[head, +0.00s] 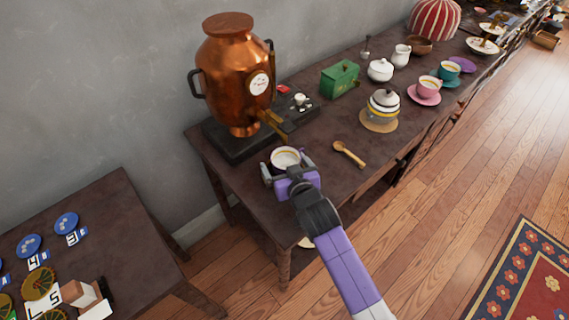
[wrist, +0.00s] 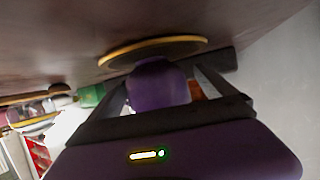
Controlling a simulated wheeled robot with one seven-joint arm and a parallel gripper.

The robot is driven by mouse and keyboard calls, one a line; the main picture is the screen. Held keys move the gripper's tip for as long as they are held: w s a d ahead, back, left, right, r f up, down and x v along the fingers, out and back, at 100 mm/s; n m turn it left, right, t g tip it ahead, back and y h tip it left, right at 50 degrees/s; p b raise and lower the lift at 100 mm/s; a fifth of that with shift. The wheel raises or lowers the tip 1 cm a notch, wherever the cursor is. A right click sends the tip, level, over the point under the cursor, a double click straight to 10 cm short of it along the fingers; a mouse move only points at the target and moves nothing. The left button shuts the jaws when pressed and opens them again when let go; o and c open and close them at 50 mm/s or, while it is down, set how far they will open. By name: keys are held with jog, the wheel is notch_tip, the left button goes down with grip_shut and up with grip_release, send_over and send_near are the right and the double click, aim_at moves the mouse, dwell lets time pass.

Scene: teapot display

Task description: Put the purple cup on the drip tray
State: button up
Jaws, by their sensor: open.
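The cup (head: 285,157) shows a pale inside and a tan rim in the head view, near the table's front left. My gripper (head: 287,171) is open with its fingers on either side of it. In the wrist view the cup's purple body (wrist: 158,84) sits between the fingers (wrist: 160,92). A gold-edged disc (wrist: 150,48) shows against it; I cannot tell whether it is the cup's rim or a saucer. A dark slab (head: 222,143) lies under the copper samovar, behind the cup. I cannot make out a separate drip tray on it.
The copper samovar (head: 236,75) has its spout (head: 272,123) close behind the cup. A wooden spoon (head: 348,153) lies to the right. A purple saucer (head: 462,64) lies empty.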

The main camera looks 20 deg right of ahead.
jog(key=shift+r, duration=0.25)
jog(key=v, duration=1.2)
jog(key=shift+f+p, duration=0.15)
jog(key=shift+p, duration=0.15)
jog(key=shift+s, duration=0.1)
jog(key=s+f, duration=0.2)
jog(key=s, duration=0.8)
jog(key=s+r, duration=0.5)
jog(key=s, duration=0.6)
jog(key=s+r+t+y, duration=0.1)
jog(key=s+r, duration=0.5)
jog(key=s, duration=0.5)
jog(key=shift+s+d+n, duration=0.25)
jog(key=shift+d+n, duration=0.15)
